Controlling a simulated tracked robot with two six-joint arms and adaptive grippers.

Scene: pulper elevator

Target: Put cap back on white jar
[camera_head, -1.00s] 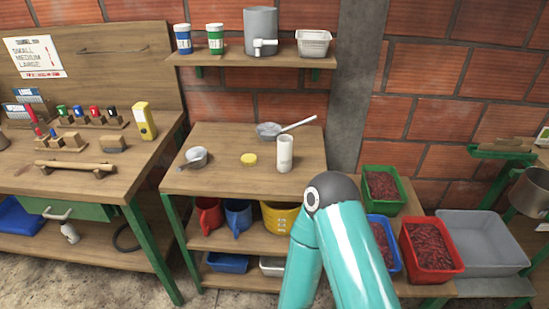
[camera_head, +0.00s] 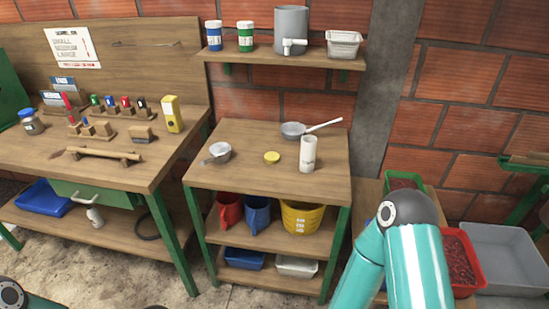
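The white jar (camera_head: 308,154) stands upright on the top of the small wooden table (camera_head: 230,181). Its top looks pale, with no yellow cap on it. A small round yellow cap (camera_head: 271,157) lies on the tabletop just left of the jar, apart from it. My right arm reaches in from the lower right, its teal links in front of the crates, but its gripper is not in view. Only small dark parts of mine show at the lower left edge, and my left gripper is not in view.
A small metal pot (camera_head: 218,152) and a long-handled scoop (camera_head: 294,130) share the tabletop. A shelf above holds a grey dispenser (camera_head: 290,32). A workbench (camera_head: 100,174) with tools stands left. Red-filled crates (camera_head: 459,262) stand right. The tabletop's front is clear.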

